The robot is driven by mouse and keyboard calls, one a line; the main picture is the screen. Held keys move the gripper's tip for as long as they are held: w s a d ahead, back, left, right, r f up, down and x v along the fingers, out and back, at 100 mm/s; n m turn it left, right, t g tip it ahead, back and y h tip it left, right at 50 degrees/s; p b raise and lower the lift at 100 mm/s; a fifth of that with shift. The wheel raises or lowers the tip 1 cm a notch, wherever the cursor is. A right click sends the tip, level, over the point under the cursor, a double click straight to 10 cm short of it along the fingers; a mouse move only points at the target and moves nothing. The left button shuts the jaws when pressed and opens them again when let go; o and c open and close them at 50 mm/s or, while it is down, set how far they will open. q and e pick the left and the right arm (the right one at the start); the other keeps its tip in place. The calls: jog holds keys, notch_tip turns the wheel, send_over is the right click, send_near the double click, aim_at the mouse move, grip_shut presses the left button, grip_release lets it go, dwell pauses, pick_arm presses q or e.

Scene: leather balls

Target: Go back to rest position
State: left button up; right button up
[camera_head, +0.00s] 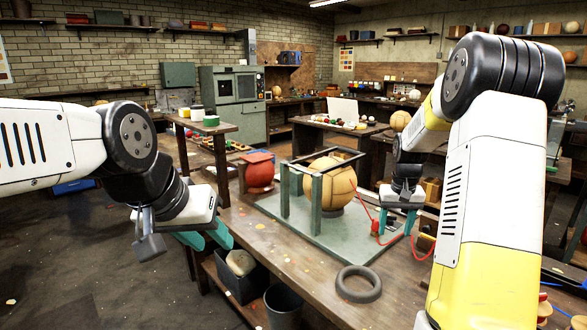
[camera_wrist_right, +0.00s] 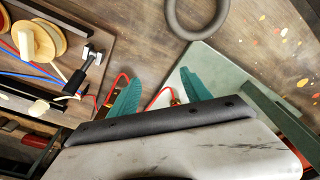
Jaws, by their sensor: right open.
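My left gripper (camera_head: 205,238), with teal fingers spread apart, hangs at the left edge of the workbench. I see nothing between its fingers, though its wrist hides part of them. My right gripper (camera_head: 398,226) points down over the right part of the bench, beside the green-grey base plate (camera_head: 300,233). Its teal fingers are open, and they also show in the right wrist view (camera_wrist_right: 160,80). A thin red cord (camera_head: 400,257) runs close by them; in the wrist view the cord (camera_wrist_right: 153,101) passes between and behind the fingers, and I see no grip on it.
A tan leather ball (camera_head: 331,183) sits within a green frame (camera_head: 316,200) on the plate, right of the left gripper. A dark ring (camera_head: 358,284) lies in front. Bins (camera_head: 283,306) stand below the bench; open floor is at left.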

jog(key=s+a+r+t+y, duration=0.1)
jog(key=s+a+r, duration=0.4)
jog(key=s+r, duration=0.15)
jog(key=s+a+r+t, duration=0.1)
jog(key=s+a+r, duration=0.3)
jog(key=s+r, duration=0.25)
jog(key=s+a+r+n+t, duration=0.1)
jog(key=s+a, duration=0.2)
jog(key=s, duration=0.4)
jog(key=s+a+r+t+y, duration=0.1)
jog(key=s+a, duration=0.1)
jog(key=s, duration=0.4)
jog(key=shift+s+a+n+t, duration=0.3)
jog(key=shift+s+a+n, duration=0.05)
jog(key=shift+a+n, duration=0.05)
jog(key=shift+d, duration=0.1)
